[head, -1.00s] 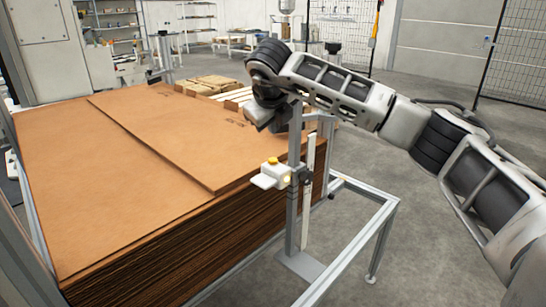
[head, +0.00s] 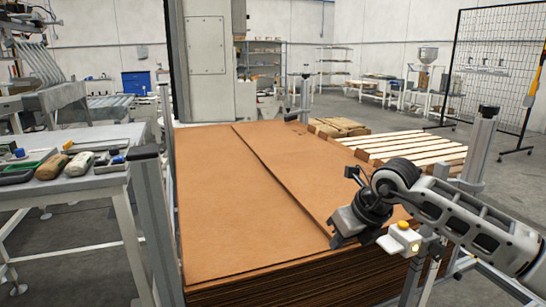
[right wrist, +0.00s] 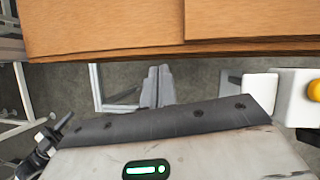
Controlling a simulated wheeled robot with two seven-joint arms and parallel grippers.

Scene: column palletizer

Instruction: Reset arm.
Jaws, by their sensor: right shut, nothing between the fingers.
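My right arm comes in from the right in the head view. Its gripper (head: 340,236) hangs at the near right edge of a stack of brown cardboard sheets (head: 235,205), pointing down and left. In the right wrist view the two grey fingers (right wrist: 157,88) lie together with nothing between them, in front of the edge of the cardboard (right wrist: 110,25). I cannot tell whether the gripper touches the stack. My left gripper is not in view.
A white box with a yellow button (head: 399,238) sits on a post close beside my right gripper. Wooden pallets (head: 415,146) lie behind the stack. A table (head: 110,183) with several small items stands at left. Open floor lies at the back right.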

